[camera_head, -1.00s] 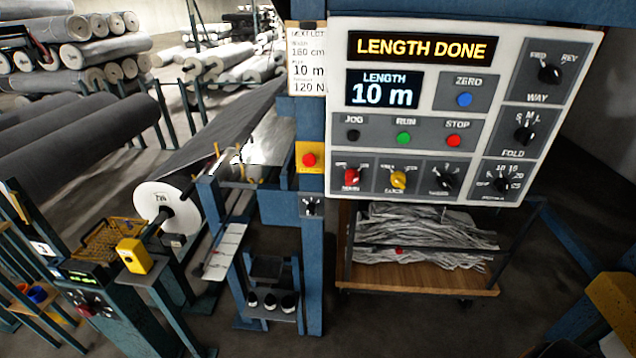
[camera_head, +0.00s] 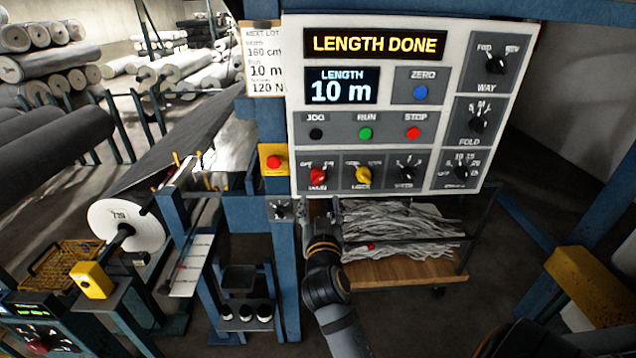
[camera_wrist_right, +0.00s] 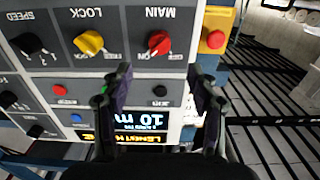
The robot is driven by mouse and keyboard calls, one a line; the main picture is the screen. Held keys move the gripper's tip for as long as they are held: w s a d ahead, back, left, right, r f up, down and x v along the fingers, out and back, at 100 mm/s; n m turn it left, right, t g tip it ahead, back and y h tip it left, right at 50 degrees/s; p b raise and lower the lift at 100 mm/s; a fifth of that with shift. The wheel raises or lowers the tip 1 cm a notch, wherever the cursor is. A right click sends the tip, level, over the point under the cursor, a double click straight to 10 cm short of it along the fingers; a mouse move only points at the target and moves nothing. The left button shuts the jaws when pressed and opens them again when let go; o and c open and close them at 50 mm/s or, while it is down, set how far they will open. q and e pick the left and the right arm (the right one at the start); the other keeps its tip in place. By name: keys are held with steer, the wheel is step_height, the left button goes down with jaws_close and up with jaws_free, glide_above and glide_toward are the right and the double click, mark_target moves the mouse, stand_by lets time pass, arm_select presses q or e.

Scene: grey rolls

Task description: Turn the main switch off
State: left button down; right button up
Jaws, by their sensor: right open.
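The main switch (camera_head: 318,176) is a red knob at the lower left of the white control panel (camera_head: 283,70). It also shows upside down in the right wrist view (camera_wrist_right: 159,43), where its handle leans toward the ON mark. My right gripper (camera_wrist_right: 160,76) is open and empty, with its two fingers apart, facing the panel near the main switch. In the head view my right arm rises from below, with its gripper end (camera_head: 322,212) just under the switch. Contact with the knob does not show. My left gripper is not in view.
A yellow lock knob (camera_head: 363,175) and a black speed knob (camera_head: 407,171) sit right of the main switch. A red button on a yellow box (camera_head: 273,162) is close on its left. A cart (camera_head: 400,272) with grey strips stands below the panel.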

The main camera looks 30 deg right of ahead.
mark_target(318, 182)
steer(key=p+x, duration=0.3)
steer(key=x, duration=0.6)
steer(key=shift+w+d+r, duration=0.1)
steer(key=shift+w+d+p, duration=0.2)
steer(key=shift+w+p, duration=0.1)
steer(key=shift+w, duration=0.15)
steer(key=c, duration=1.2)
